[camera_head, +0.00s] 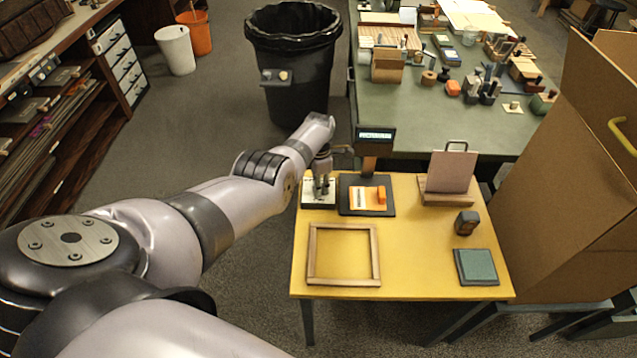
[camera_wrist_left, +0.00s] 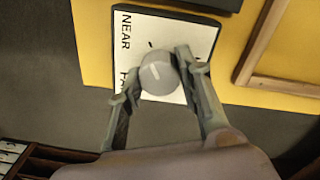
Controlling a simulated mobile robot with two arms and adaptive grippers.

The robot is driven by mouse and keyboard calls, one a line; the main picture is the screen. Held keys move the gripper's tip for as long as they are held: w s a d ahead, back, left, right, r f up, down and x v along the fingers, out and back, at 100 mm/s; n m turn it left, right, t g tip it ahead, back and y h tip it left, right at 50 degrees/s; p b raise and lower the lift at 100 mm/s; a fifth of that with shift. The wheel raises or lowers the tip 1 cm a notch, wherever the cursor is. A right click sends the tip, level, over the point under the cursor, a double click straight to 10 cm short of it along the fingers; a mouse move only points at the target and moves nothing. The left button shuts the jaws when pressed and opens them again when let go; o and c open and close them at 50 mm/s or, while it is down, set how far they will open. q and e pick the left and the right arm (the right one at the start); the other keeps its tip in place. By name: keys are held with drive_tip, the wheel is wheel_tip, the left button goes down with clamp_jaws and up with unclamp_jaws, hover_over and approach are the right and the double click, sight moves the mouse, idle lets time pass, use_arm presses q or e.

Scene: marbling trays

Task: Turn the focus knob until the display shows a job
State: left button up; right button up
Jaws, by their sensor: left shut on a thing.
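The focus knob (camera_wrist_left: 158,72) is a round grey knob with a pale pointer line, on a white panel (camera_wrist_left: 172,32) lettered NEAR and, partly hidden, FA. My left gripper (camera_head: 322,184) reaches down over the panel box (camera_head: 311,203) at the yellow table's back left. In the left wrist view its two fingers (camera_wrist_left: 157,80) are closed on opposite sides of the knob. In the head view the knob is hidden by the fingers. The display (camera_head: 375,134) stands on a brown post behind; its lit text is too small to read. My right gripper is out of view.
On the yellow table (camera_head: 420,265) are a dark plate (camera_head: 347,192) with an orange block, an empty wooden frame (camera_head: 313,255), an upright pink board (camera_head: 452,170), a dark stamp-like object (camera_head: 466,222) and a green pad (camera_head: 475,266). A black bin (camera_head: 292,85) stands behind.

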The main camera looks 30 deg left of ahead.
use_arm(q)
drive_tip(key=shift+w, duration=0.1)
drive_tip(key=o, duration=1.2)
drive_tip(key=shift+c, duration=0.2)
drive_tip(key=shift+r, duration=0.75)
wheel_tip(320, 180, up, 11)
drive_tip(key=shift+f, duration=0.2)
drive_tip(key=shift+d, duration=0.1)
